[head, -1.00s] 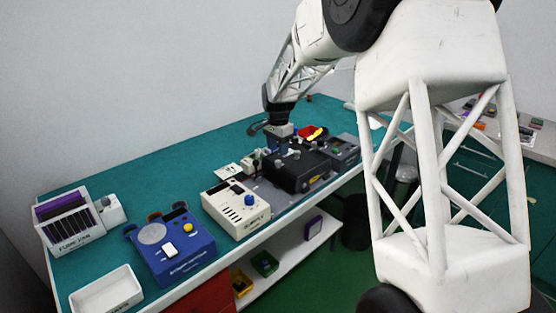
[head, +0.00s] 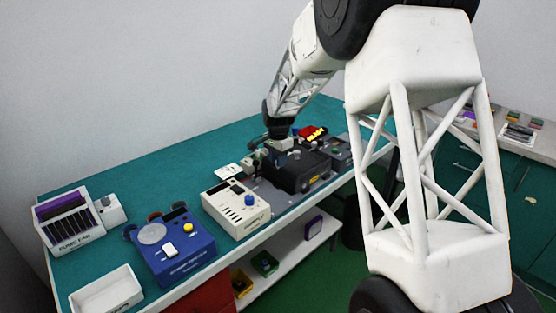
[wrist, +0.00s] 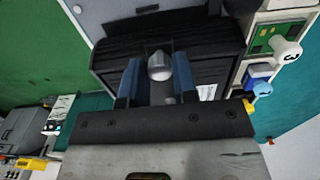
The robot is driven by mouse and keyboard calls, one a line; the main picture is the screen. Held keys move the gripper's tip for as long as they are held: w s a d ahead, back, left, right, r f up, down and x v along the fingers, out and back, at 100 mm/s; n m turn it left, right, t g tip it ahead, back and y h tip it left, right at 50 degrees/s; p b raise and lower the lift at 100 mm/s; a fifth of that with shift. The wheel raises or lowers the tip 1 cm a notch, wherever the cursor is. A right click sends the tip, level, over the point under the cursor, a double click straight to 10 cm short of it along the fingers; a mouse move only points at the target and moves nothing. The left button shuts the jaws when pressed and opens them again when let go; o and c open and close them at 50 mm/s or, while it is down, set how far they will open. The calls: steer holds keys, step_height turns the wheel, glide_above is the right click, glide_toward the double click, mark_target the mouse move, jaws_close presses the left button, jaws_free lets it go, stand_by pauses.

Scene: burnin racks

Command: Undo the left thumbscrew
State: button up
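A black box-shaped unit (head: 302,173) sits toward the far end of the teal bench, and its dark ribbed body (wrist: 215,38) fills the middle of the wrist view. A grey round-headed thumbscrew (wrist: 159,66) stands at its near side in the wrist view. My gripper (wrist: 158,78) has two blue fingers, one on each side of the thumbscrew. The fingers look spread, with a narrow gap by the knob; contact is not clear. In the head view my gripper (head: 277,145) is over the unit's back left part, its fingertips mostly hidden. Which thumbscrew this is cannot be told for certain.
A cream box with a blue knob (head: 237,208), a blue device (head: 172,250), a rack (head: 70,220) and a white tray (head: 106,291) stand to the left. A red and yellow item (head: 313,132) lies behind the unit.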

jaws_close()
steer(key=shift+n, duration=1.5)
steer(key=n, duration=1.5)
